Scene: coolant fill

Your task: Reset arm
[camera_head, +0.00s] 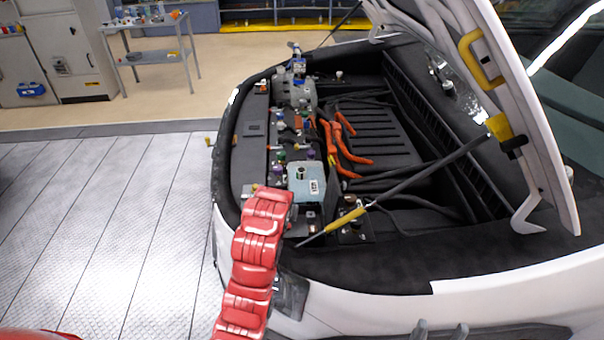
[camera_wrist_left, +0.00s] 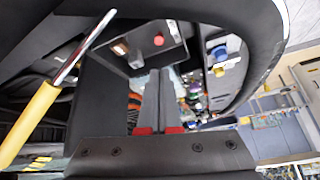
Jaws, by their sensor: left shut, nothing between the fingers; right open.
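My red left arm (camera_head: 255,265) reaches over the front edge of the open car's engine bay (camera_head: 400,240). Its gripper is hidden behind the arm in the head view. In the left wrist view my left gripper (camera_wrist_left: 158,78) is shut and empty, with its dark fingers together and pointing into the bay. I cannot tell whether the fingertips touch anything. My right gripper (camera_head: 440,330) shows only as two grey fingertips at the bottom edge of the head view, apart and empty, in front of the white bumper.
The raised hood (camera_head: 530,120) leans over the right side, with a yellow-sleeved strut (camera_head: 345,220) crossing the bay near my left arm. Orange cables (camera_head: 335,145) and a grey box (camera_head: 305,183) sit inside. The floor (camera_head: 100,220) left of the car is clear. A bench (camera_head: 150,57) stands behind.

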